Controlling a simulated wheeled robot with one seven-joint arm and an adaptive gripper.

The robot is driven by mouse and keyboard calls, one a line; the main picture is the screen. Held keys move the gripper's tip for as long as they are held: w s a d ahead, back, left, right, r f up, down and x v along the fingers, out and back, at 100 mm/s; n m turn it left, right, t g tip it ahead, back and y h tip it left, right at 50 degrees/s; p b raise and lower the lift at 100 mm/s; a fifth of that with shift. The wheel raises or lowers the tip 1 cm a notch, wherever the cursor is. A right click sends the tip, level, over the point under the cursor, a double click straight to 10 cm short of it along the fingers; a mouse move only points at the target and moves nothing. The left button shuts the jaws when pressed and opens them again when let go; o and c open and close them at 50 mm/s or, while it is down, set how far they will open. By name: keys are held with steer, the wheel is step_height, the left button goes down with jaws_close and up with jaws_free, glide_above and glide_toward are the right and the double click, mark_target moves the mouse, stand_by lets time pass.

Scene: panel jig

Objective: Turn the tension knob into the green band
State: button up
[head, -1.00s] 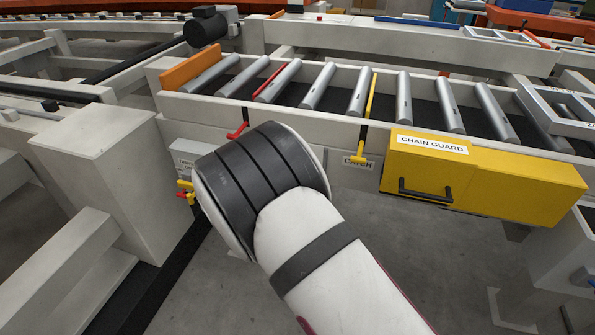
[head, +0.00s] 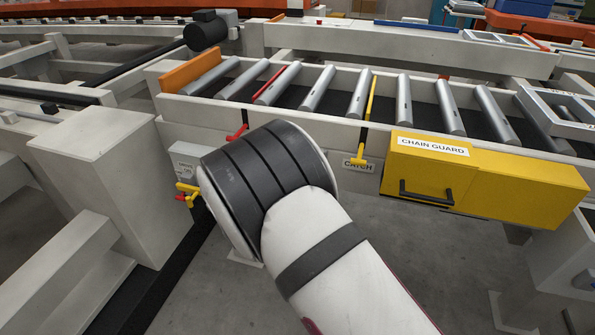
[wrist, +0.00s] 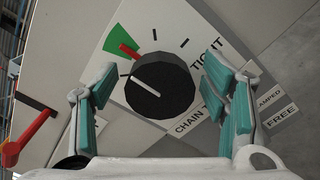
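The tension knob (wrist: 160,85) is a dark, many-sided knob on a pale panel in the wrist view. Its white line points left and slightly up. The green band (wrist: 117,42) lies up and left of the knob, with a red mark (wrist: 130,51) beside it; the white line lies outside the band. My gripper (wrist: 158,75) is open, one teal-padded finger to the left of the knob and one to the right, with visible gaps in the picture. I cannot tell how far off the panel the fingers are. In the head view my arm hides the knob and gripper.
A red lever (wrist: 30,138) sits left of my gripper in the wrist view. In the head view a yellow handle (head: 187,192) is left of my arm; a yellow catch lever (head: 358,160) and the yellow chain guard box (head: 485,172) are right, below the roller conveyor (head: 315,88).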

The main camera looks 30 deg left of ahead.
steer(key=v, duration=1.2)
steer(key=shift+s, duration=0.1)
stand_by(0.4)
